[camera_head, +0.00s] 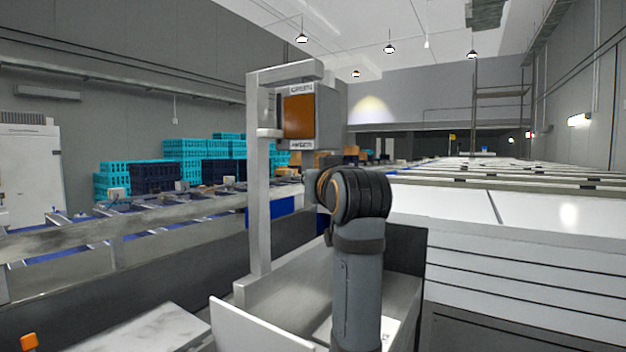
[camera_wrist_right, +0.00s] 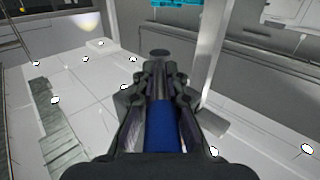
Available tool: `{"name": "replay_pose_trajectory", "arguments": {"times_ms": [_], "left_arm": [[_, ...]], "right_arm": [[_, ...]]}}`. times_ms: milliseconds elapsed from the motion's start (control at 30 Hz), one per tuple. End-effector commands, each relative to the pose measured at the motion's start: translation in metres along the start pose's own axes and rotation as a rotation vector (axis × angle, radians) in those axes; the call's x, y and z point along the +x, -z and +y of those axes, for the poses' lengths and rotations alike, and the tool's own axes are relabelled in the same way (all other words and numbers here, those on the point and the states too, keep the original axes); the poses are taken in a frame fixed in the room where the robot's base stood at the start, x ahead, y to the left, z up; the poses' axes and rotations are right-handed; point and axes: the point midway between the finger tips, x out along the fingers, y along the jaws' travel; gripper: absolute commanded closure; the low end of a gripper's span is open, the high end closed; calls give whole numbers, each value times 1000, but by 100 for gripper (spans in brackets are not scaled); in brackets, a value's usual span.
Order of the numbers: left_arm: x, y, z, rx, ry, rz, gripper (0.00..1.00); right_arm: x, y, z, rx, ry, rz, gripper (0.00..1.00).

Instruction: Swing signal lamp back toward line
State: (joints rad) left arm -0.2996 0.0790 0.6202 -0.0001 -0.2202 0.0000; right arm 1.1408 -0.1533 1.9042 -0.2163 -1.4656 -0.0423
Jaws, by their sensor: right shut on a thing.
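The signal lamp appears to be the box with an orange panel (camera_head: 299,117) and small lettering above and below it. It hangs beside a grey upright post (camera_head: 259,190) with an overhanging top arm. My right arm rises in front of the post in the head view and hides part of the area behind it; its gripper is not clear there. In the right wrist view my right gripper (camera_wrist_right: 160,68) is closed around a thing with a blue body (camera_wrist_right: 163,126). A dark round end shows just past the fingertips. My left gripper is not in view.
Turquoise and dark crates (camera_head: 150,178) stand behind a conveyor line at left. A long white-topped line (camera_head: 530,212) runs away at right. A pale tray (camera_head: 290,300) lies below the post. The ceiling, with several lights, fills much of the wrist view.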

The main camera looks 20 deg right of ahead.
Motion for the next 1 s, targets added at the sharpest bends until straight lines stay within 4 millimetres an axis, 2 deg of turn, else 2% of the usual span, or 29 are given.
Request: {"name": "replay_pose_trajectory", "arguments": {"times_ms": [633, 667, 800, 1000], "left_arm": [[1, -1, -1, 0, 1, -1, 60], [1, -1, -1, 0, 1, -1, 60], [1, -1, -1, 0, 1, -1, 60], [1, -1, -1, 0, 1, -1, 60]], "right_arm": [[2, -4, -1, 0, -45, -11, 100], [2, -4, -1, 0, -45, -11, 87], [1, -3, 0, 0, -45, -7, 68], [1, -2, 0, 0, -46, -4, 66]]}}
